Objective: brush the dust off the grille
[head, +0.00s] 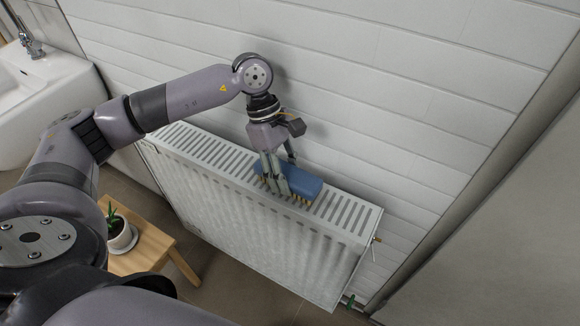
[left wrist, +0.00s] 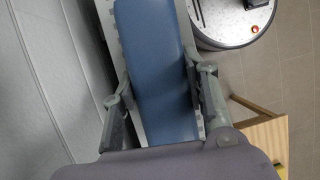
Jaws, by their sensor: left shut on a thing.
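A white radiator with a slotted grille (head: 215,153) along its top stands against the tiled wall. My left gripper (head: 276,182) is over the right half of the grille, shut on a blue brush (head: 304,183). The brush's tan bristles point down at the grille slots; I cannot tell exactly how firmly they touch. In the left wrist view the blue brush back (left wrist: 158,70) lies between the two fingers, and a narrow strip of the radiator shows behind it. I cannot make out dust on the slots. My right gripper is not in view.
A small wooden stool (head: 148,246) with a potted plant (head: 120,236) stands on the floor in front of the radiator's left end. A white washbasin (head: 45,95) is at the far left. A valve (head: 376,240) sticks out at the radiator's right end.

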